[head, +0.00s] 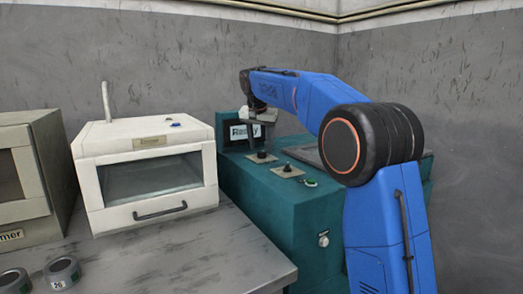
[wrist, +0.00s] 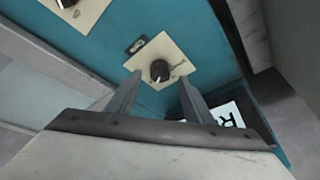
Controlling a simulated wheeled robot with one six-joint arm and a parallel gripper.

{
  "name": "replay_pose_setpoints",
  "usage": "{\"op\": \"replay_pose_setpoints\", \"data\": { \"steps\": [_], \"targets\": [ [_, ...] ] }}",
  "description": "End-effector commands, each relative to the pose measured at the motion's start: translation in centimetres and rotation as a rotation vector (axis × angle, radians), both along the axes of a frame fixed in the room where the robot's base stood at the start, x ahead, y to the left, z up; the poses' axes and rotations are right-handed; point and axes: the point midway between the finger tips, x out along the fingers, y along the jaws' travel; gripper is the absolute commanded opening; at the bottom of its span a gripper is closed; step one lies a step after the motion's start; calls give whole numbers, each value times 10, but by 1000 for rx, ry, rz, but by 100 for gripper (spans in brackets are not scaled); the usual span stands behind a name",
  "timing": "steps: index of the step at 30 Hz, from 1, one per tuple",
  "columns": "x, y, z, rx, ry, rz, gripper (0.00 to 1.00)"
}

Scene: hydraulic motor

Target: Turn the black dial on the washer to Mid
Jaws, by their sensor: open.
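The teal washer (head: 250,190) stands right of the white oven-like box. Two black dials on pale plates sit on its top: a far dial (head: 262,154) and a near dial (head: 287,168). My gripper (head: 262,122) is open and empty, pointing down above the far dial with a gap between them. In the wrist view, a black dial (wrist: 159,70) with a white pointer mark appears between and just beyond the open fingertips (wrist: 160,80). Part of the other dial (wrist: 67,3) shows at the top left edge. The plate markings are too small to read.
A lit display (head: 243,132) stands upright at the washer's back, close to my gripper. A green button (head: 311,183) is near the front edge. The white box (head: 150,175) stands left on the grey table (head: 190,250).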

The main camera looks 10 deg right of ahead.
Motion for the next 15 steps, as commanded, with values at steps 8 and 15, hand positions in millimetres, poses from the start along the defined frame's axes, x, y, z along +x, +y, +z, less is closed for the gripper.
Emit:
{"op": "replay_pose_setpoints", "data": {
  "steps": [8,15],
  "targets": [
    [9,-4,-24,0,0,-1,47],
    [11,-5,-27,0,0,0,47]
  ]
}}
